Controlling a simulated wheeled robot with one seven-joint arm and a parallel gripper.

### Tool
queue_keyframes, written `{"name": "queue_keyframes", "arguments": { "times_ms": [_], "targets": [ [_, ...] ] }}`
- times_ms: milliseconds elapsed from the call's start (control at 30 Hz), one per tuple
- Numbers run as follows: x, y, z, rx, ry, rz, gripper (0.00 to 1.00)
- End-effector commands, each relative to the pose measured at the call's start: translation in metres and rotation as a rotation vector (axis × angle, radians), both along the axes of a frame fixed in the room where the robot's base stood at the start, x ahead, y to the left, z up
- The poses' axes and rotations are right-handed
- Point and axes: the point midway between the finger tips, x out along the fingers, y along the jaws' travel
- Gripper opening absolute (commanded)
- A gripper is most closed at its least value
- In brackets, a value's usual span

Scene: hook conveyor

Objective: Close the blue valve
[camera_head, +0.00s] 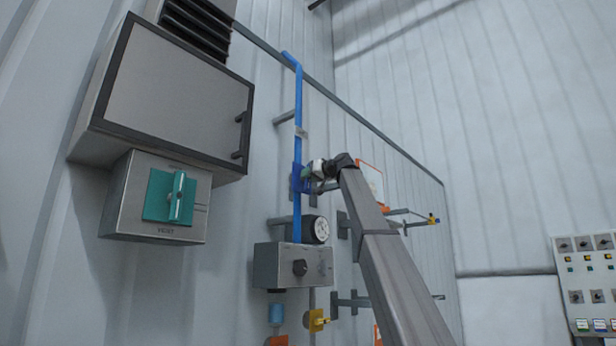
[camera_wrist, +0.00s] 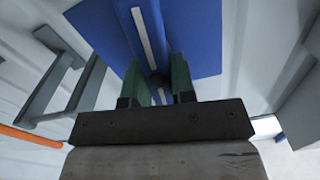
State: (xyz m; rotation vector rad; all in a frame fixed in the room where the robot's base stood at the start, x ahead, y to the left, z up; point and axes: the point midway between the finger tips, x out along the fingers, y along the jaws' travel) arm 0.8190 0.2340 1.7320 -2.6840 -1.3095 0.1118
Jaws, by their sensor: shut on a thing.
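The blue valve (camera_head: 297,181) sits on the upright blue pipe (camera_head: 298,110) on the wall, at about the middle of the head view. In the wrist view it shows as a blue plate (camera_wrist: 198,35) with a raised blue handle (camera_wrist: 130,22) that has a white stripe. My gripper (camera_wrist: 160,76) has its two green fingers on either side of the handle and is shut on it. In the head view my gripper (camera_head: 308,172) reaches the valve from the right. The contact between fingers and handle is partly hidden.
A round gauge (camera_head: 320,229) and a grey box with a black knob (camera_head: 300,268) are below the valve. A large grey cabinet (camera_head: 175,85) and a green switch (camera_head: 171,197) are on the left. Pipe brackets and a yellow valve (camera_head: 432,219) are on the right.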

Motion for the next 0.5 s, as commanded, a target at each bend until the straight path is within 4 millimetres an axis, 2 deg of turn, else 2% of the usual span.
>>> {"name": "queue_keyframes", "arguments": {
  "times_ms": [500],
  "targets": [
    [0.0044, -0.0034, -0.0023, 0.295, 0.378, 0.000, 0.00]
  ]
}}
